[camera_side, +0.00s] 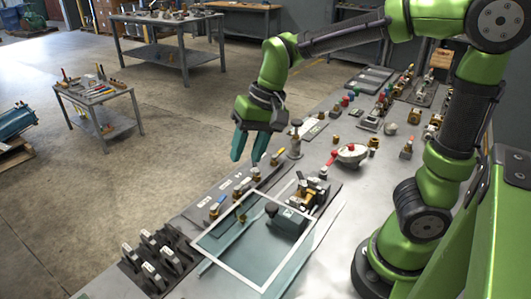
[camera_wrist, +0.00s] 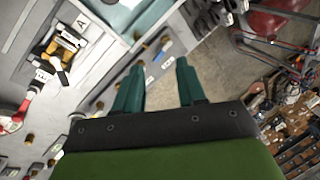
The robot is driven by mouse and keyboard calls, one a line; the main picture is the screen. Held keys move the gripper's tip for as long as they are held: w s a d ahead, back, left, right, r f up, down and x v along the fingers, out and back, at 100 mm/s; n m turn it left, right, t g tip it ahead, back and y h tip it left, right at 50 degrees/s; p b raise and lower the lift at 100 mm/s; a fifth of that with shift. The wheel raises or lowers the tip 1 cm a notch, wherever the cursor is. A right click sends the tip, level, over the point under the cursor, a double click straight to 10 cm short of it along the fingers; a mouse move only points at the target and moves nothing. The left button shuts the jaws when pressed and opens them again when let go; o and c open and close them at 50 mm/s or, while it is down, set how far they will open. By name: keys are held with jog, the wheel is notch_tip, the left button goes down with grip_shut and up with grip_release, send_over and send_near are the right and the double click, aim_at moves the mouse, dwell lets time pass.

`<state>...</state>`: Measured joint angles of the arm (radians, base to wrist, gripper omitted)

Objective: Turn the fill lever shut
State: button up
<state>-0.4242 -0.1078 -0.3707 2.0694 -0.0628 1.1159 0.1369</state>
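My gripper (camera_side: 248,155) hangs above the back edge of the workbench, its two teal fingers spread apart with nothing between them. The fingers also show apart in the wrist view (camera_wrist: 160,68). A brass valve block with a dark lever (camera_side: 310,190) stands on a dark plate right of the white-framed area; it also shows at the left of the wrist view (camera_wrist: 62,48). A red-handled fitting (camera_side: 349,153) is by a round pale part, further right. No label naming the fill lever is readable, so I cannot tell which lever it is. My gripper touches neither.
A white-edged teal panel (camera_side: 222,244) with a dark teal block (camera_side: 287,222) lies in front. Black clamps (camera_side: 150,260) stand front left. Small valves (camera_side: 217,206) line the back edge. Many fittings crowd the bench's right. Open floor lies beyond the bench.

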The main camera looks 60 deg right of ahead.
jog(key=s+d+r+n+t, duration=0.1)
jog(key=s+d+r+t, duration=0.1)
jog(key=s, duration=0.8)
jog(key=shift+r+n+t+h, duration=0.4)
jog(key=shift+r+t, duration=0.15)
jog(key=shift+t, duration=0.85)
